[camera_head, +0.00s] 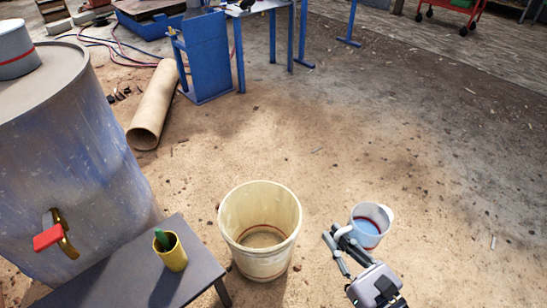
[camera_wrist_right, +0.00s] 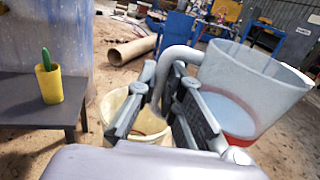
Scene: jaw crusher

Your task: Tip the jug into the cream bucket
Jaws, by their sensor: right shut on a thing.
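The jug (camera_head: 370,222) is a pale, translucent vessel with a red band and bluish liquid inside. My right gripper (camera_head: 336,238) is shut on the jug's handle. In the right wrist view the jug (camera_wrist_right: 255,80) is close on the right, and the gripper (camera_wrist_right: 165,92) has its fingers around the handle. The jug looks roughly upright, to the right of the cream bucket and apart from it in the head view. The cream bucket (camera_head: 260,254) stands on the floor with a reddish ring inside. It is partly hidden behind the gripper in the wrist view (camera_wrist_right: 112,106). My left gripper is not in view.
A dark table (camera_head: 135,272) at left holds a yellow cup (camera_head: 172,256) with a green object. A large blue-grey barrel (camera_head: 75,150) stands behind it. A cardboard tube (camera_head: 154,105) and blue chair (camera_head: 206,55) are farther back. Floor around the bucket's right is clear.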

